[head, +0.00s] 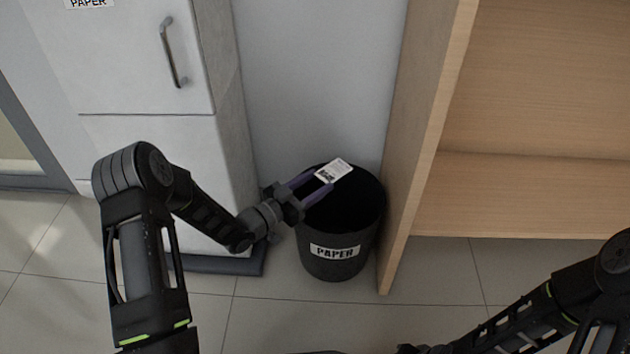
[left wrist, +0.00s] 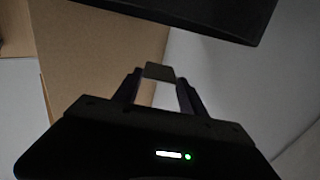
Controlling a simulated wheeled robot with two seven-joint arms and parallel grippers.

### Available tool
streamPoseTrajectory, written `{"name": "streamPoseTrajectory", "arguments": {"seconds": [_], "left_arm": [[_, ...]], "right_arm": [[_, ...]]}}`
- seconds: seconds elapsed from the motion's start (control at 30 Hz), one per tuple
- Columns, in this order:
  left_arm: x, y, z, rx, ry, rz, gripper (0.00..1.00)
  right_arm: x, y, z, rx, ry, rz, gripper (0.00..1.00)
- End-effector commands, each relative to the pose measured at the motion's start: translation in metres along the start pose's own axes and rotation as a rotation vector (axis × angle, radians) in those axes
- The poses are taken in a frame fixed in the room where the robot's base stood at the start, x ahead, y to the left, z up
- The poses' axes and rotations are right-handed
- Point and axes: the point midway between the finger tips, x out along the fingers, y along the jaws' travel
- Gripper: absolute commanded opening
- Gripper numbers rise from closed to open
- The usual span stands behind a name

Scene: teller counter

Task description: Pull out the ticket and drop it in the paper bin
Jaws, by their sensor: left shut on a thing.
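A small white ticket (head: 334,170) with dark print is between the fingertips of my left gripper (head: 322,182). The gripper is shut on it and holds it over the open mouth of the black paper bin (head: 336,262), near the far rim. The bin stands on the floor and has a white PAPER label. In the left wrist view the ticket (left wrist: 159,71) shows as a dark shape between the two fingertips (left wrist: 158,84). My right arm comes in at the lower right of the head view; its gripper cannot be made out.
A white cabinet (head: 150,130) with a metal handle stands left of the bin. A wooden shelf unit (head: 430,130) stands close on the right. A grey wall (head: 315,80) is behind. The tiled floor (head: 300,315) in front is clear.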

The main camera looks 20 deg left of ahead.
Motion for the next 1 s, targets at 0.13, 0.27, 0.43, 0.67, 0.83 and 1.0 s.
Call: {"name": "streamPoseTrajectory", "arguments": {"seconds": [0.13,0.27,0.43,0.67,0.83,1.0], "left_arm": [[0.0,-0.0001,0.0151,0.0,0.0,0.0,0.12],[0.0001,-0.0002,0.0174,0.0,0.0,0.0,0.12],[0.0,-0.0002,0.0168,0.001,0.0,0.0,0.12],[0.0001,-0.0001,0.0167,0.001,0.0,0.0,0.62],[0.0001,-0.0001,0.0167,0.0,0.0,0.0,0.74],[0.0001,-0.0001,0.0166,0.001,0.0,0.0,0.74]], "right_arm": [[0.0087,0.0035,-0.0013,0.001,0.002,-0.002,0.34],[0.0094,0.0039,-0.0017,0.001,0.002,-0.002,0.34],[0.0088,0.0036,-0.0018,0.002,0.002,-0.002,0.34],[0.0088,0.0037,-0.0016,0.002,0.002,-0.002,0.34],[0.0089,0.0038,-0.0015,0.002,0.002,-0.002,0.34],[0.0089,0.0038,-0.0014,0.002,0.002,-0.002,0.34]]}}
